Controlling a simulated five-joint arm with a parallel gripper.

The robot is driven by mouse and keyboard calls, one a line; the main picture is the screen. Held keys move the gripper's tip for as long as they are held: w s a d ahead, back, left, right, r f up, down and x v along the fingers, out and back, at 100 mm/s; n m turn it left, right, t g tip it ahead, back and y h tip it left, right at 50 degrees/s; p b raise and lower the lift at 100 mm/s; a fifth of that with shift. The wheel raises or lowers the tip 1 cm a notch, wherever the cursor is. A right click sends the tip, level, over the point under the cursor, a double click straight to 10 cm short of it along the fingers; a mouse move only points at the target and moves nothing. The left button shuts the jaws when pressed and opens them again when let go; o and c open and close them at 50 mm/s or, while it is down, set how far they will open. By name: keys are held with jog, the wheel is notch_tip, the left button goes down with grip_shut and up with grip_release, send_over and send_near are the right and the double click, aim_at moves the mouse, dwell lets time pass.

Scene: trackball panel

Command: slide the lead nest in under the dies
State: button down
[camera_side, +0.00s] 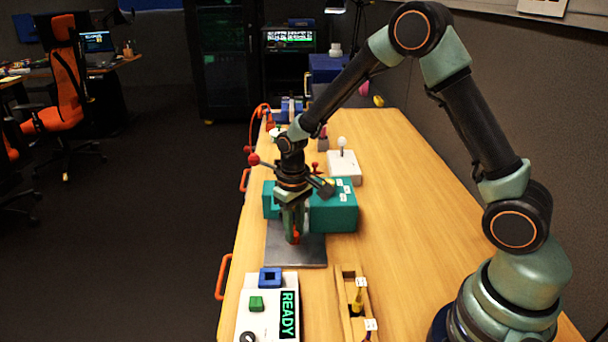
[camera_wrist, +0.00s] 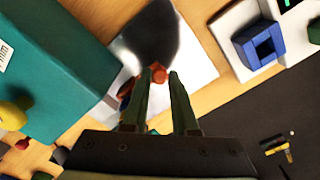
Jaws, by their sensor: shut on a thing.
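The teal press (camera_side: 335,210) stands on a grey metal plate (camera_side: 312,252) in the side view; its teal body (camera_wrist: 55,65) fills the left of the wrist view. My gripper (camera_side: 294,236) points down over the plate, beside the press's front. In the wrist view my gripper (camera_wrist: 158,82) is shut on a small orange-red piece (camera_wrist: 158,73), which seems to be part of the lead nest. The same orange-red colour (camera_side: 296,238) shows between the fingers in the side view. The dies are hidden, and most of the nest cannot be made out.
A white panel with a READY display (camera_side: 288,314), a green button and a blue square frame (camera_side: 270,277) lies nearer the camera. A wooden tray (camera_side: 347,300) with labelled pieces is beside it. A white block with a ball (camera_side: 343,165) stands behind the press.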

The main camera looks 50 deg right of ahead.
jog(key=shift+w+d, duration=0.65)
jog(key=shift+w, duration=0.05)
jog(key=c, duration=1)
grip_release()
notch_tip(320, 180, up, 12)
jog(key=shift+r, duration=0.1)
